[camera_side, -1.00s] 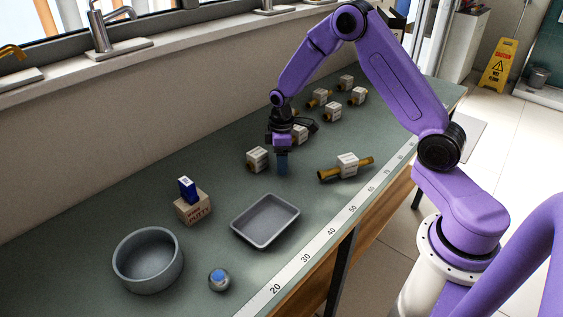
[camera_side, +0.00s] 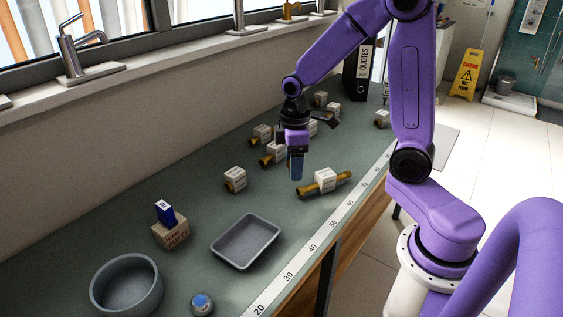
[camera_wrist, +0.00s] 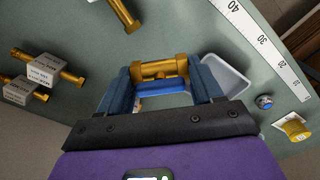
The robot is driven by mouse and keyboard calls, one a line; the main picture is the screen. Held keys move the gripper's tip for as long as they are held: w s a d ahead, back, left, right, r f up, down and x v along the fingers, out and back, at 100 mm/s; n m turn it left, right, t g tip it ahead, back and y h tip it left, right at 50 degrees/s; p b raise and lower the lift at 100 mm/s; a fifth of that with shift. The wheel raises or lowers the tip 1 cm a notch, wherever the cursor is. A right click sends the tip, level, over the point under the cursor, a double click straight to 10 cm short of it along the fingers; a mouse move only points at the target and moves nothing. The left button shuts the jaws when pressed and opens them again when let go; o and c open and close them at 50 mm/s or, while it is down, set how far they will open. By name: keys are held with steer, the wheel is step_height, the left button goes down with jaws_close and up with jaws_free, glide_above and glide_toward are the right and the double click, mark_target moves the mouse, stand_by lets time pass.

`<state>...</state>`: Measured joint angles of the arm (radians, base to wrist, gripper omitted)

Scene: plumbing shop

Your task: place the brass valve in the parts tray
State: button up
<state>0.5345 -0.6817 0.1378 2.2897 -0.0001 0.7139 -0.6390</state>
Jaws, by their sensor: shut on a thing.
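In the wrist view my gripper (camera_wrist: 161,84) is shut on the brass valve (camera_wrist: 160,69), a brass body with a blue handle, held between the two blue fingers. In the side view my gripper (camera_side: 296,170) hangs above the bench, left of a brass fitting with a white tag block; the valve is hidden there by the fingers. The parts tray (camera_side: 246,242) is grey, shallow and empty, nearer the camera and to the left of my gripper. Part of it shows beyond the right finger in the wrist view (camera_wrist: 229,73).
The tagged brass fitting (camera_side: 326,180) lies right of my gripper. Several tagged fittings lie behind it. A white block (camera_side: 235,178), a putty box (camera_side: 171,233) with a blue pack on it, a round grey bowl (camera_side: 128,287) and a blue-topped ball (camera_side: 202,303) stand around the tray.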

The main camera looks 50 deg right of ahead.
steer(key=shift+s+a+r, duration=0.15)
steer(key=shift+s+r, duration=0.15)
steer(key=shift+s, duration=0.3)
steer(key=s+a+n, duration=0.9)
steer(key=s+a, duration=0.1)
steer(key=a, duration=0.2)
glide_above(247, 244)
step_height(247, 244, down, 9)
steer(key=shift+s+r, duration=0.1)
steer(key=shift+w+f, duration=0.2)
steer(key=shift+f, duration=1.55)
steer(key=shift+f, duration=0.1)
